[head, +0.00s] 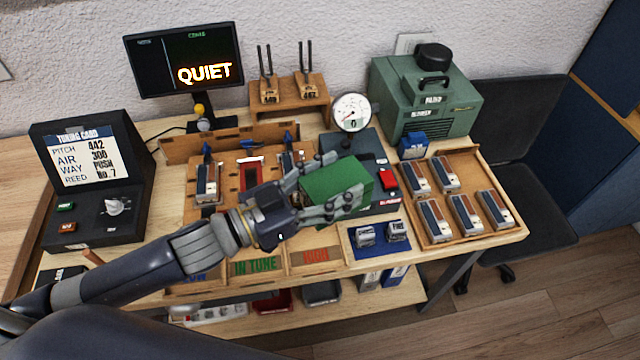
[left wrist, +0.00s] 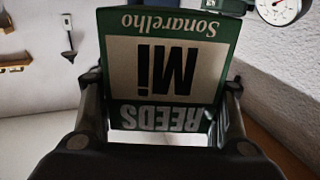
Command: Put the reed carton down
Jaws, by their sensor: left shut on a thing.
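The reed carton (head: 335,187) is a green box held above the workbench, in front of the pressure gauge. My left gripper (head: 325,190) is shut on it, with fingers along two of its sides. My right gripper is not in view.
A wooden tray (head: 447,241) with several small blocks stands at the right. A blue mat (head: 372,249) holds two metal pieces. The round gauge (head: 351,112), green machine (head: 425,95) and monitor (head: 183,62) stand behind. A tuning card panel (head: 92,185) stands at the left.

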